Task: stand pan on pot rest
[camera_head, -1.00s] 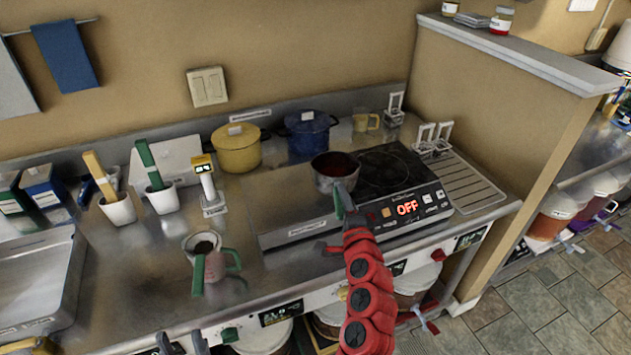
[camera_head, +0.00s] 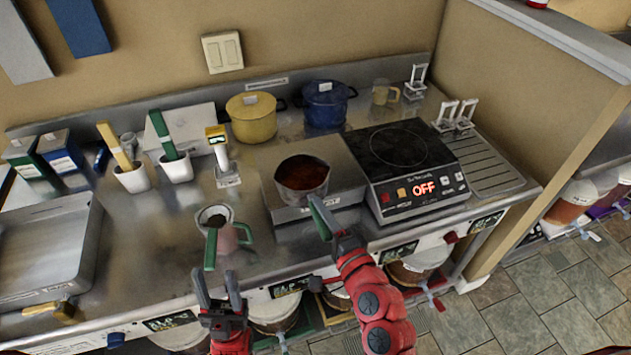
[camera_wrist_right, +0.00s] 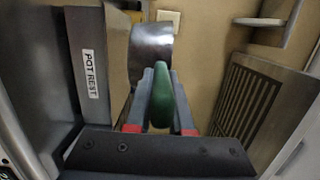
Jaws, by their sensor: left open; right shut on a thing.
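The pan (camera_head: 302,177) is a small steel pan with red-brown contents and a green handle (camera_head: 322,215). My right gripper (camera_head: 338,238) is shut on that handle, which also shows between its fingers in the right wrist view (camera_wrist_right: 162,97). The pan is level over the left front part of the pot rest (camera_head: 345,178), a low steel block left of the hob. The rest's label (camera_wrist_right: 90,74) shows in the right wrist view. I cannot tell whether the pan's base touches the rest. My left gripper (camera_head: 217,288) is open and empty at the counter's front edge.
The induction hob (camera_head: 400,145) reads OFF and its plate is bare. A yellow pot (camera_head: 252,120) and a blue pot (camera_head: 325,105) stand behind the rest. A pink-green jug (camera_head: 222,238) stands to the left, near a small scanner-like stand (camera_head: 222,160).

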